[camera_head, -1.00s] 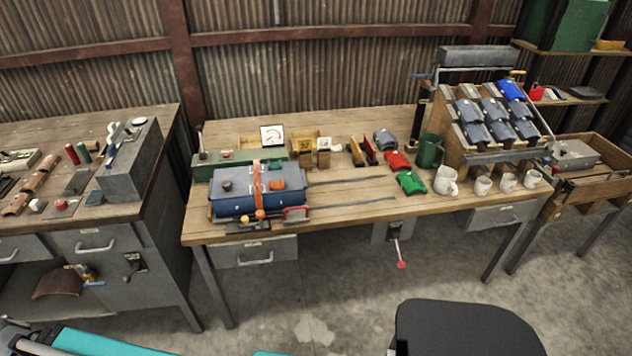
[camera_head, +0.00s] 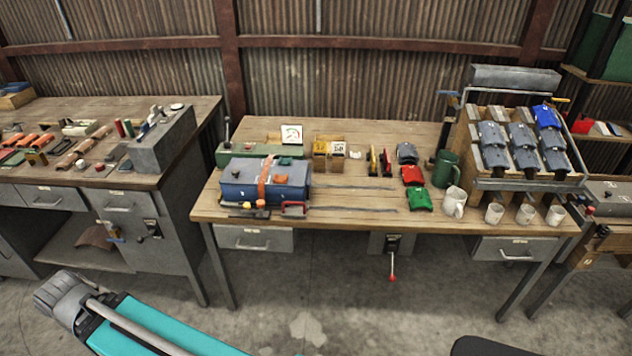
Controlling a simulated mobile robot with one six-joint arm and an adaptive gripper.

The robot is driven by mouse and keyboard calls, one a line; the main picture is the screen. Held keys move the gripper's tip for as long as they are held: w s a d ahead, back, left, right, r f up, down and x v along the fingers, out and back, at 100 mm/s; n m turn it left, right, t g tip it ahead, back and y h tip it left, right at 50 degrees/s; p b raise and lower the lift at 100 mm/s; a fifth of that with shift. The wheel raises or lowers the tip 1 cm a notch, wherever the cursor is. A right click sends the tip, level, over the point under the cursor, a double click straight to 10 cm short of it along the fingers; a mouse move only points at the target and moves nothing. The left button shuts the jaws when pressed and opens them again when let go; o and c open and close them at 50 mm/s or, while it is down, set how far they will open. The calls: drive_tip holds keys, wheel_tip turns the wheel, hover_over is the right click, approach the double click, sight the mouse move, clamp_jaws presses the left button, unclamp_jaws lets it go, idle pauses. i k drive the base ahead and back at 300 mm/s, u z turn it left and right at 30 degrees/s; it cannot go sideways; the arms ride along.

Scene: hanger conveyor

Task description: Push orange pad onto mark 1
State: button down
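Small orange pieces (camera_head: 38,141) lie among other parts on the left workbench (camera_head: 200,112). I cannot tell whether one is the orange pad. A blue case (camera_head: 240,184) with an orange strap (camera_head: 265,184) sits on the middle workbench (camera_head: 340,208). No mark with a readable 1 can be made out. My teal arm link with a grey end crosses the bottom left, in front of the benches and apart from them. My gripper cannot be made out in this view.
A rack (camera_head: 490,184) holds grey and blue pads at right. A red-knobbed lever (camera_head: 392,275) hangs below. Floor in front is mostly clear.

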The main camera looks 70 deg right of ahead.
sight(278, 179)
drive_tip(key=u, duration=0.05)
drive_tip(key=k, duration=1.45)
drive_tip(key=z, duration=1.8)
drive_tip(key=i, duration=0.95)
drive_tip(key=z, duration=0.05)
